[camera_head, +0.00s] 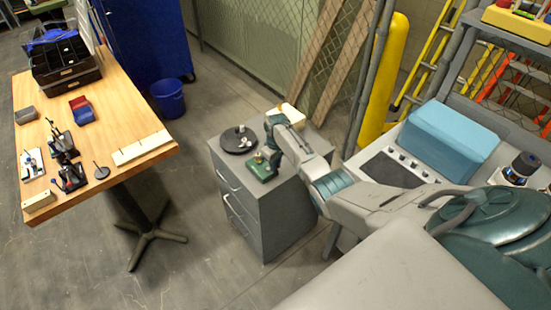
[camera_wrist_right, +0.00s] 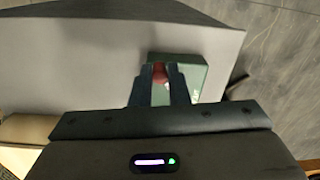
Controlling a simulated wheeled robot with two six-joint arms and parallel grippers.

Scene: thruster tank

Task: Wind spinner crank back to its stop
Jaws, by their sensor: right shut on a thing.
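The spinner is a small green block (camera_head: 262,170) with a small metal part on top, standing on the grey drawer cabinet (camera_head: 228,175). My right gripper (camera_head: 271,154) reaches down to it from the right. In the right wrist view my two dark fingers (camera_wrist_right: 160,82) are shut on a red crank knob (camera_wrist_right: 159,73), with the green block (camera_wrist_right: 192,75) just beyond and to the right. The crank arm and its stop are mostly hidden by the fingers. My left gripper is in neither view.
A dark round plate (camera_head: 234,147) with small pale pieces lies beside the spinner. A wooden table (camera_head: 125,115) with tools and a black box stands left, with open floor between. A blue case (camera_head: 447,141) is at right.

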